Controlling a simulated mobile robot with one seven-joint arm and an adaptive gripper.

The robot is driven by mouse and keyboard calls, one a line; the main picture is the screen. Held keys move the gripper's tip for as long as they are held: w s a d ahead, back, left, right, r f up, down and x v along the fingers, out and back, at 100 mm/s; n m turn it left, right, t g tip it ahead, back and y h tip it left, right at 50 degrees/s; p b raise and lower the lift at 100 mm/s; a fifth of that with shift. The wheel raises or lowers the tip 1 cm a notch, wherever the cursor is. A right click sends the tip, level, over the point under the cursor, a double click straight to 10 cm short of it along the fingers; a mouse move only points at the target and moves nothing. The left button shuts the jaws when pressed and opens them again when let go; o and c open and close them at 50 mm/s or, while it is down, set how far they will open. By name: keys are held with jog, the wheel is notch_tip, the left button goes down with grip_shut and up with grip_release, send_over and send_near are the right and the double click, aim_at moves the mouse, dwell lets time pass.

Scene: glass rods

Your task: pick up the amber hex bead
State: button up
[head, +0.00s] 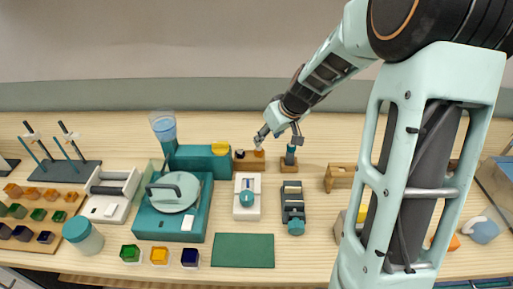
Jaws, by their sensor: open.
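Amber hex-looking beads show in the head view in two places. One amber bead (159,256) is at the table's front edge, between a green bead (130,253) and a dark blue bead (190,257). Several more amber pieces (31,193) sit in the back row of a wooden rack at the far left. The picture is too small to tell their exact shapes. My gripper (279,136) is open over the back of the table, well apart from these beads, near a small wooden block (250,160). I see nothing held between its fingers.
A teal machine with a round lid (175,192), a white device (247,197) and a dark device (293,207) stand mid-table. A green mat (243,250) lies bare in front. A teal-lidded jar (82,235) stands left of the front beads. My arm hides part of the right side.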

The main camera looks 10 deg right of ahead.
send_near(260, 148)
jog(key=f, duration=0.1)
jog(key=w+a+f, duration=0.1)
jog(key=shift+w+a+f+p, duration=0.15)
jog(key=shift+a+f+p, duration=0.1)
jog(key=shift+f+p, duration=0.1)
jog(key=shift+p+x, duration=0.7)
jog(key=shift+x, duration=2)
jog(key=shift+s+d+f, duration=0.15)
jog(key=shift+s+d, duration=0.05)
jog(key=shift+s, duration=0.05)
jog(key=shift+c, duration=0.4)
grip_shut()
